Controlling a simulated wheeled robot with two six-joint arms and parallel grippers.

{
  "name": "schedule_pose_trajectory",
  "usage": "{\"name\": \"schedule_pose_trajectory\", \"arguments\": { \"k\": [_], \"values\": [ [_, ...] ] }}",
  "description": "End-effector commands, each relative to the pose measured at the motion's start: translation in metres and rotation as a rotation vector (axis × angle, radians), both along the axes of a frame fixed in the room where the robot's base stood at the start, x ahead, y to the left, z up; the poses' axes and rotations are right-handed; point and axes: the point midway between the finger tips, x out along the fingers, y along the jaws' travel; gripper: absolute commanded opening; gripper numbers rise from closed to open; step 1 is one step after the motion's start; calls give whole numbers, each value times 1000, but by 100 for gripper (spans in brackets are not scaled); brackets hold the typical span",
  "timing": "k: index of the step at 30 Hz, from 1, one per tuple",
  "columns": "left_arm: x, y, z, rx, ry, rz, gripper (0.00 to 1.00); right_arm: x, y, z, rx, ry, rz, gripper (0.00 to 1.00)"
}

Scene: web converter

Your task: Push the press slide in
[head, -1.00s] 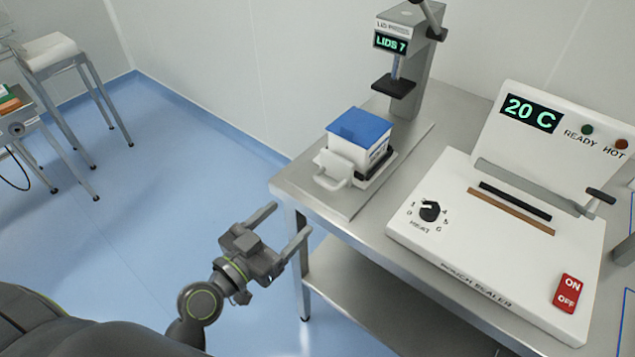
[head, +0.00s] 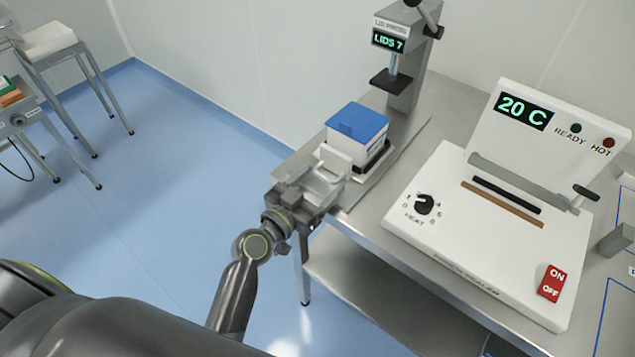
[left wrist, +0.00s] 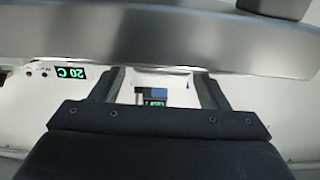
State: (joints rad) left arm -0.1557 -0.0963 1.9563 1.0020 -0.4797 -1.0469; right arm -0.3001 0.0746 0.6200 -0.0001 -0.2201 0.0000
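The press slide (head: 372,168) sits on the lid press base, with its pale handle (head: 336,163) facing the front left edge of the table. A white box with a blue lid (head: 358,122) stands on the slide, in front of the press column. My left gripper (head: 322,178) is at the table edge, right at the handle side of the slide. Its fingers are apart; in the left wrist view the two fingers (left wrist: 162,88) also stand apart. I cannot tell whether they touch the handle. My right gripper is out of view.
The lid press (head: 410,60) reads "LIDS 7", its dark pad (head: 392,82) raised behind the box. A pouch sealer (head: 480,235) stands to the right. A grey block (head: 616,240) is at the right edge. Open floor lies left of the table.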

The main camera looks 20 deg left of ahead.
Motion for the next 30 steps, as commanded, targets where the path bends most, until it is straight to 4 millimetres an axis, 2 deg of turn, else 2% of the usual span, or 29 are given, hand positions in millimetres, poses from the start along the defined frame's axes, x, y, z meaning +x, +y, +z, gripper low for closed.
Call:
{"name": "schedule_pose_trajectory", "arguments": {
  "k": [2,11,14,23,30],
  "values": [
    [0,0,0,0,0,0,58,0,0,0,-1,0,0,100],
    [0,0,0,-2,2,-1,19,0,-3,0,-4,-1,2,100],
    [2,-1,-1,-2,1,-2,19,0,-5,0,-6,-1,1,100],
    [38,-15,-1,-4,1,-3,18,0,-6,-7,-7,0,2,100],
    [41,-16,-1,-4,5,-3,18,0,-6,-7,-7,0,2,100]
  ]
}}
